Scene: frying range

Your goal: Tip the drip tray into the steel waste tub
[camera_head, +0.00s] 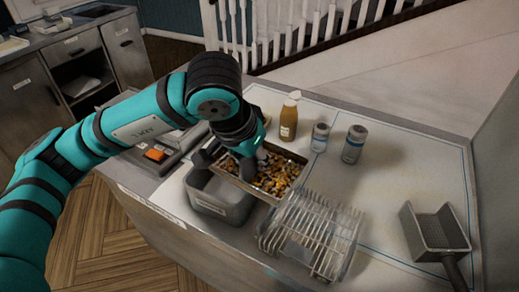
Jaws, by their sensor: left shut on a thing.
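The drip tray (287,152) is a shallow metal tray holding many brown and golden fried bits. My left gripper (246,165) is shut on its left side. The tray looks roughly level, and the bits lie spread across it. The steel waste tub (223,208) is a grey open box on the counter, just left of and below the tray. The tray's left edge is close to the tub's right rim; I cannot tell the exact gap. The visible part of the tub's inside looks empty. My gripper hides part of the tub and tray. My right gripper is not in view.
A wire rack (312,238) stands at the counter's front, close to the tray. A brown sauce bottle (289,118) and two shakers (320,138) (354,146) stand behind. A scoop (436,232) lies at the right. A device with an orange switch (154,154) is at the left.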

